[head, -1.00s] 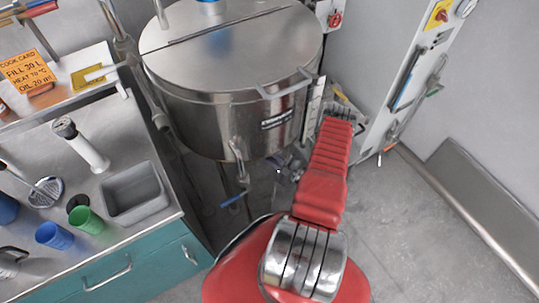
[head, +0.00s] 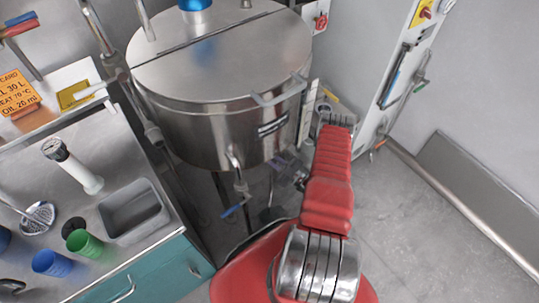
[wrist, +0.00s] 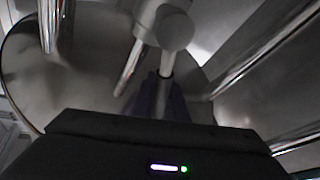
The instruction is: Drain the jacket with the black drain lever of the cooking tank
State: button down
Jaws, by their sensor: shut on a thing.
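The cooking tank (head: 195,130) is a round steel vessel with a flat lid, seen in the head view at upper middle. In the wrist view its curved steel underside and pipes fill the background. A grey valve (wrist: 172,28) with a short stem sits above my gripper (wrist: 162,98). My gripper's dark fingers are closed together just below that stem, at the black drain lever, which they and the black housing mostly hide. In the head view my gripper (head: 284,161) is low at the tank's right side, partly behind my red arm.
A blue-handled valve (head: 232,210) hangs under the tank. A steel counter (head: 115,225) with a grey tub (head: 133,211), a green cup (head: 84,243) and a blue cup (head: 52,263) stands left. A white panel (head: 405,70) stands right. Grey floor is clear on the right.

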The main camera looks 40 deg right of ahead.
jog(key=shift+w, duration=0.2)
dwell(0.3)
jog(key=c, duration=1.7)
grip_release()
jog(key=shift+c, duration=0.2)
jog(key=shift+s+d, duration=0.1)
jog(key=v, duration=1.3)
jog(key=shift+s, duration=0.25)
jog(key=shift+d+f, duration=0.1)
jog(key=shift+c, duration=0.5)
